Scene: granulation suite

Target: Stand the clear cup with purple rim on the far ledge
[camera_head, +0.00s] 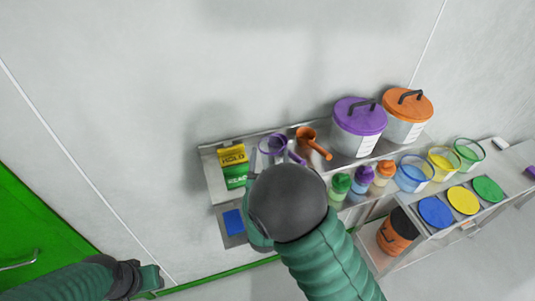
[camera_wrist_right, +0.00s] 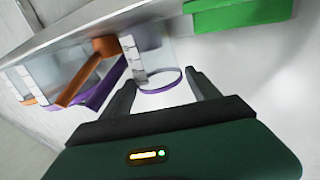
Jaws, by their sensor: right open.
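The clear cup with purple rim (camera_head: 272,146) stands on the far ledge (camera_head: 212,180), between the yellow and green boxes and the scoops. In the right wrist view, where the scene is upside down, the cup (camera_wrist_right: 160,58) appears upright, its base at the ledge and its rim towards me. My right gripper (camera_wrist_right: 163,82) is open, its two fingers on either side of the rim, with gaps visible. In the head view my right wrist hides its fingers. My left gripper (camera_head: 150,279) is low at the left; its jaw opening is unclear.
A yellow box (camera_head: 232,154) and green box (camera_head: 235,176) stand left of the cup. A purple scoop (camera_head: 296,157) and orange scoop (camera_head: 312,142) lie close on its right. Purple (camera_head: 359,118) and orange-lidded (camera_head: 408,104) buckets stand farther right. Small bottles (camera_head: 362,180) line the lower shelf.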

